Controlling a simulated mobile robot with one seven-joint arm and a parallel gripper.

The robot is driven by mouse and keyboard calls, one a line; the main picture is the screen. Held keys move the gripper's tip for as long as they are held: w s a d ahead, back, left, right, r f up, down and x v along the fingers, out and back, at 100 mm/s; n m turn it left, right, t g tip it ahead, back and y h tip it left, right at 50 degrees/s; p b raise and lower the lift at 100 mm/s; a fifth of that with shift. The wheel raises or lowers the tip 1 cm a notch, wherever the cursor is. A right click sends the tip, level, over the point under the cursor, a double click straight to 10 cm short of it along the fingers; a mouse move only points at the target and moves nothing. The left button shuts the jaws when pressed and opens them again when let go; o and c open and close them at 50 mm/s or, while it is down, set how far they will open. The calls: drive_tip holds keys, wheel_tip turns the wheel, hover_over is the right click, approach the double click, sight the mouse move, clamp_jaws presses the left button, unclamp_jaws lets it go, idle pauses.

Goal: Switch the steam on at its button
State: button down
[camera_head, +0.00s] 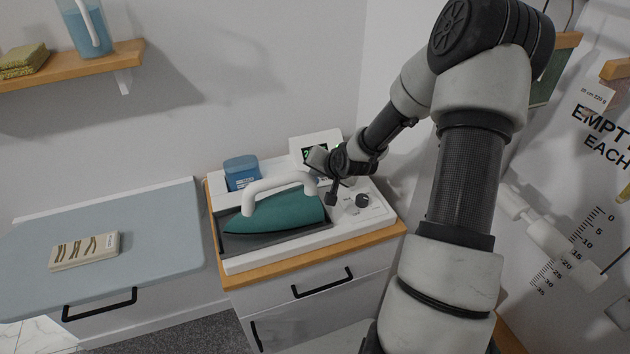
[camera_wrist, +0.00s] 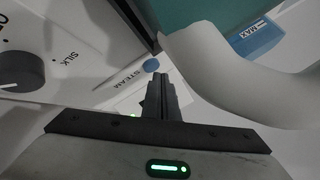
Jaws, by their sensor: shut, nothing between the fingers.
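The white steam station (camera_head: 262,262) stands on a wood-topped cabinet and holds a teal iron (camera_head: 283,219) with a white handle (camera_head: 278,184). The handle also shows in the wrist view (camera_wrist: 222,72). A small round blue button (camera_wrist: 152,65) lies beside the printed word STEAM (camera_wrist: 133,77). My gripper (camera_wrist: 162,76) is shut and empty, its fingertips close to the button in the picture. I cannot tell whether they touch it. In the head view my gripper (camera_head: 332,198) points down over the panel, between the iron and the dial; the button is not discernible there.
A dark dial (camera_head: 362,200) sits on the panel; it shows near SILK in the wrist view (camera_wrist: 20,72). A blue tank (camera_head: 241,172) and a display (camera_head: 313,153) are behind the iron. A board (camera_head: 150,240) is left, a wall shelf (camera_head: 75,70) above it.

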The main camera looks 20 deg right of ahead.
drive_tip(key=shift+f+b, duration=0.45)
drive_tip(key=shift+f, duration=0.05)
idle(0.6)
drive_tip(key=shift+r, duration=0.1)
drive_tip(key=shift+r+p, duration=0.7)
drive_tip(key=shift+r, duration=0.15)
drive_tip(key=shift+r+p, duration=2.35)
drive_tip(key=shift+r, duration=0.65)
